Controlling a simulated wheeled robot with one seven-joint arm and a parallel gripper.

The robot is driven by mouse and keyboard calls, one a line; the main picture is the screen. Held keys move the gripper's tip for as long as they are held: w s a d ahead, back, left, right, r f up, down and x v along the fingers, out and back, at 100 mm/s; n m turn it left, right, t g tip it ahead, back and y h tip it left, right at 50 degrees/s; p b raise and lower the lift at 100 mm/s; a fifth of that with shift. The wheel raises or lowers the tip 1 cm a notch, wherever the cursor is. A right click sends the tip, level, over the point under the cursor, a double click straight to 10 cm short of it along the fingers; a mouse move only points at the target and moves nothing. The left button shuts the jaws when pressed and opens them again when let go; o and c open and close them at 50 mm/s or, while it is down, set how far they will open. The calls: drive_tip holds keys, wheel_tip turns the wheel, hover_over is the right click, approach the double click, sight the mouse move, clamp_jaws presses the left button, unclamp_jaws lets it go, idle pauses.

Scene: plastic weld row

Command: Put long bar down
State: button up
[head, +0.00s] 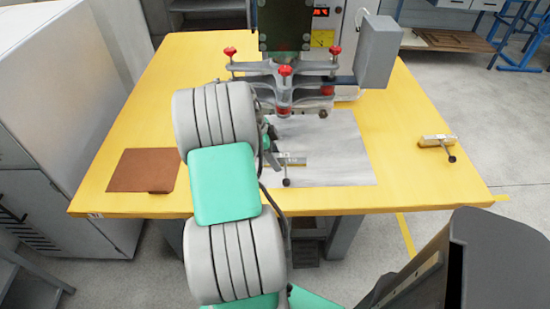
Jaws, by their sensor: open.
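My gripper (271,150) is over the grey sheet (345,150) on the yellow table, mostly hidden behind my own arm. It is open. Just right of it, a pale metal bar (295,160) with a dark knobbed lever lies on or just above the sheet; I cannot tell whether the fingers touch it. A similar short metal piece (435,141) with a dark knob lies at the table's right side. I cannot tell for sure which piece is the long bar.
The welding machine's grey head with red knobs (285,71) hangs close behind my gripper, with a grey box (377,52) on its right. A brown mat (140,169) lies at the table's left front. The yellow table (410,185) is bare at the right front.

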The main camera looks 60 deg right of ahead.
drive_tip(key=p+v, duration=0.1)
drive_tip(key=v, duration=1.1)
drive_tip(key=shift+r+p, duration=0.15)
drive_tip(key=shift+p, duration=0.15)
